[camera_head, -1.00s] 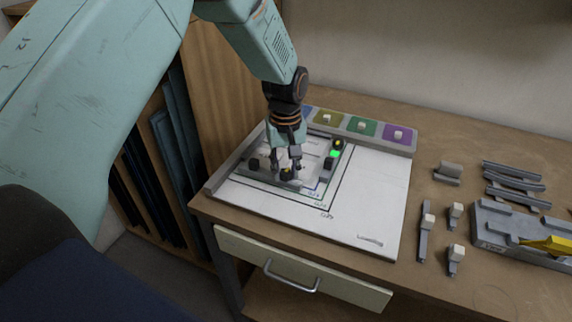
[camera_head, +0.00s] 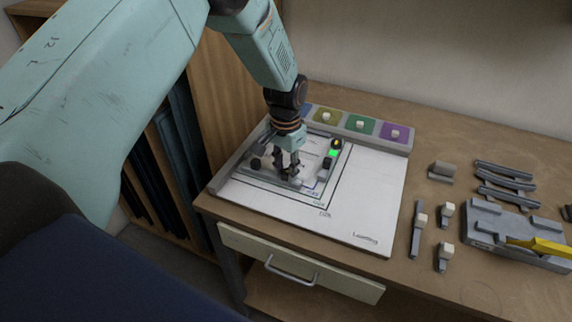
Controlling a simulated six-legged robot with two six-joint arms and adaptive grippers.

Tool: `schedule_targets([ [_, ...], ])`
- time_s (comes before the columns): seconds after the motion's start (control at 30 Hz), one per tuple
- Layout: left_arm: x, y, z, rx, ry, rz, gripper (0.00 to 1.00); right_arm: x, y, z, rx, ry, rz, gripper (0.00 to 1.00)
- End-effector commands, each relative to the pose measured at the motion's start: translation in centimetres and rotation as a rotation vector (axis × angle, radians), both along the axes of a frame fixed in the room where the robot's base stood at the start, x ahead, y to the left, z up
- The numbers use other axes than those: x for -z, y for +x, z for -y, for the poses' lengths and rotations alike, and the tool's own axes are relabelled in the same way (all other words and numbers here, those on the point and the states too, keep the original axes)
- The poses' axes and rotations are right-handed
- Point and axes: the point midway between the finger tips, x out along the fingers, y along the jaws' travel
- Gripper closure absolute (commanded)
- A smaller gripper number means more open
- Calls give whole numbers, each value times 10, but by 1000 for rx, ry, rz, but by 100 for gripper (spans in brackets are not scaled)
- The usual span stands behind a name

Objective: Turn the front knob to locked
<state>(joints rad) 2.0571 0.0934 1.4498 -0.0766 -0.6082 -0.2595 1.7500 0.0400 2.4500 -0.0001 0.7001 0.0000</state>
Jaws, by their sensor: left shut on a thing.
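My left gripper (camera_head: 288,176) points down over the grey frame (camera_head: 265,183) on the white board. Its fingers are shut on the front knob, at the frame's near side; the fingers hide most of the knob, and its angle cannot be read. Another dark knob (camera_head: 256,163) sits on the frame's left side. A dark knob with a yellow mark (camera_head: 337,143) sits at the far right corner, with a lit green lamp (camera_head: 333,153) just below it. A further dark knob (camera_head: 327,163) is on the right side. My right gripper is not in view.
The white board (camera_head: 365,200) lies on a wooden desk (camera_head: 410,280) with a drawer (camera_head: 300,265). A strip of coloured pads (camera_head: 360,125) runs along its back. Right of it are several small grey tools, a grey block (camera_head: 444,170) and a tray with a yellow tool (camera_head: 540,246).

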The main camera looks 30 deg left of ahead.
Motion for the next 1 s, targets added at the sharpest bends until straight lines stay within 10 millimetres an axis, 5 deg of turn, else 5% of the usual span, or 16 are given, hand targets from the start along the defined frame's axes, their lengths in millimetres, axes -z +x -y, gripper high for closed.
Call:
schedule_targets([
  [0.5, -4, 4, 0, 390, 1, 9, 100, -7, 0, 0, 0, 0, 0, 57],
  [1.0, -3, 4, 0, 505, 1, 9, 100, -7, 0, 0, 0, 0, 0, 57],
])
